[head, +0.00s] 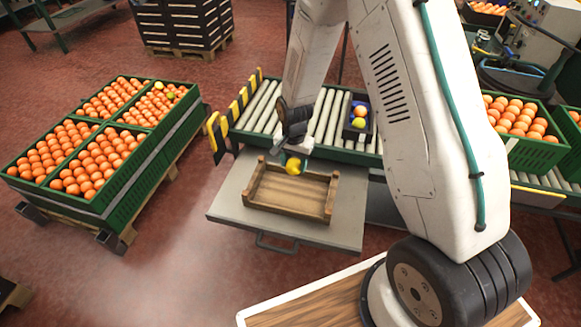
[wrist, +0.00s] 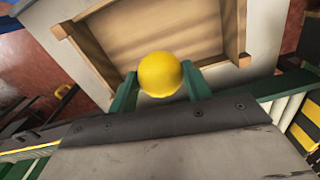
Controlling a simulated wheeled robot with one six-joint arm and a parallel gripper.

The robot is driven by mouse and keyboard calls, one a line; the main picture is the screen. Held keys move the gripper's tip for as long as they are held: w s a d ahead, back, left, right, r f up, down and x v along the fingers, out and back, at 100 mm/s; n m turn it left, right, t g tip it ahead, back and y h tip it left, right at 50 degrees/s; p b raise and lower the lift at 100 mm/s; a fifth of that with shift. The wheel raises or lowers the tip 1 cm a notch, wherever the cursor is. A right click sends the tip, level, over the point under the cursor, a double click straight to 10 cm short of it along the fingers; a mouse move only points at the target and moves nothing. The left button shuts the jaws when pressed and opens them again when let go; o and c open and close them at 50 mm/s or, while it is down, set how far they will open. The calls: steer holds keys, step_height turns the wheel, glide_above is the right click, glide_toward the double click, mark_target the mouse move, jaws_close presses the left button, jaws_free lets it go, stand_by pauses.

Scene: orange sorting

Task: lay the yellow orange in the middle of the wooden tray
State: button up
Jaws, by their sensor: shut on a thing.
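The yellow orange (head: 294,166) is held by my gripper (head: 287,157) above the back part of the wooden tray. In the wrist view the yellow orange (wrist: 160,74) sits between the two green fingertips of my gripper (wrist: 160,80), which are shut on it. The wooden tray (head: 285,212) is a shallow brown box on a grey table, and its floor looks empty. The wrist view shows the tray (wrist: 243,30) beyond the orange. The exact height of the orange over the tray cannot be told.
The grey table (head: 230,200) carries the tray. Behind it runs a roller conveyor (head: 265,107) with a dark box (head: 358,133) holding a yellow and an orange fruit. Green crates (head: 150,150) of oranges stand at the left, another crate (head: 540,152) at the right.

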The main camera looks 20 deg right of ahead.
steer(key=shift+s+a+f+m, duration=0.15)
steer(key=shift+f+m, duration=0.2)
steer(key=shift+m, duration=0.25)
steer(key=shift+s+a+f+m, duration=0.15)
steer(key=shift+f+m, duration=0.2)
steer(key=shift+m, duration=0.25)
steer(key=shift+s+a+f+m, duration=0.1)
steer(key=shift+f+m, duration=0.2)
steer(key=shift+f, duration=3.75)
steer(key=shift+f, duration=0.6)
steer(key=o, duration=1.5)
steer(key=shift+c, duration=0.2)
steer(key=shift+r, duration=0.1)
steer(key=shift+r, duration=3.95)
